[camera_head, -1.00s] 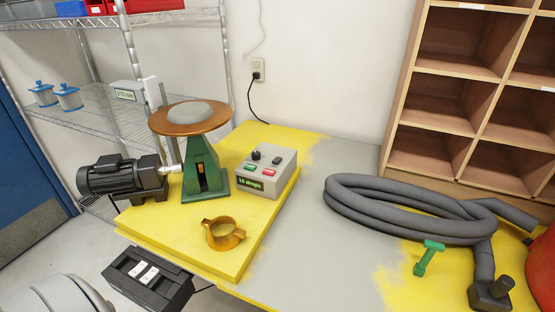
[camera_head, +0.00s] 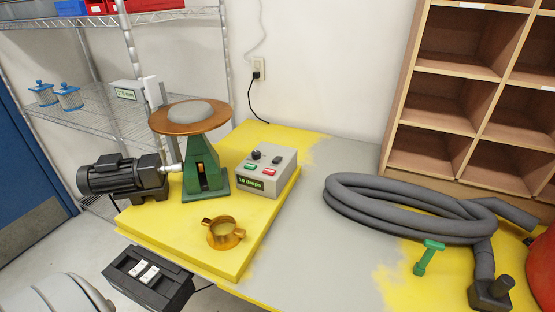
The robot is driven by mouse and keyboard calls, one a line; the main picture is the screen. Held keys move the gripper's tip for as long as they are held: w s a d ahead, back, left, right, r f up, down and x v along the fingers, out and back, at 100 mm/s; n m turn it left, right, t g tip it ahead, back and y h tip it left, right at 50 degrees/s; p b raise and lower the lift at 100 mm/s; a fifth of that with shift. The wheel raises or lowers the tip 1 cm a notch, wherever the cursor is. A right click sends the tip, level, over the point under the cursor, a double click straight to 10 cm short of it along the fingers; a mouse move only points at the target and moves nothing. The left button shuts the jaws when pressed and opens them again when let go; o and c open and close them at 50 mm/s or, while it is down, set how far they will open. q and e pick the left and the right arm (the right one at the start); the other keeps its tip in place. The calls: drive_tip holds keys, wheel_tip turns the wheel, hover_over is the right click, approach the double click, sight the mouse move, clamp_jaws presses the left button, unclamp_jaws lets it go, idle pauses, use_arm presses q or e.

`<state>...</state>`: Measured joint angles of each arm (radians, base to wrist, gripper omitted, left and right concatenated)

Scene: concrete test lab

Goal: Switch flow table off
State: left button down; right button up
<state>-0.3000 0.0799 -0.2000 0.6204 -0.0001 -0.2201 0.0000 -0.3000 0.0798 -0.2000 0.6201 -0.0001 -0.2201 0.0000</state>
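The flow table has a round copper-coloured top (camera_head: 190,118) with a grey disc on it, carried by a green pedestal (camera_head: 204,172) on a yellow board. A black motor (camera_head: 122,176) stands left of the pedestal, joined to it by a pale shaft. Right of the pedestal is a grey control box (camera_head: 283,168). It has a green button (camera_head: 251,167), a red button (camera_head: 270,172), a black knob, a small switch and a lit display (camera_head: 250,183) showing a number of "drops", too small to read surely. Neither gripper is in view.
A copper-coloured ring mould (camera_head: 223,233) sits on the yellow board in front. A black box with two white switches (camera_head: 148,275) is at the table's front left. A coiled grey hose (camera_head: 400,210) and a green T-shaped piece (camera_head: 428,258) lie right. The table's middle is clear.

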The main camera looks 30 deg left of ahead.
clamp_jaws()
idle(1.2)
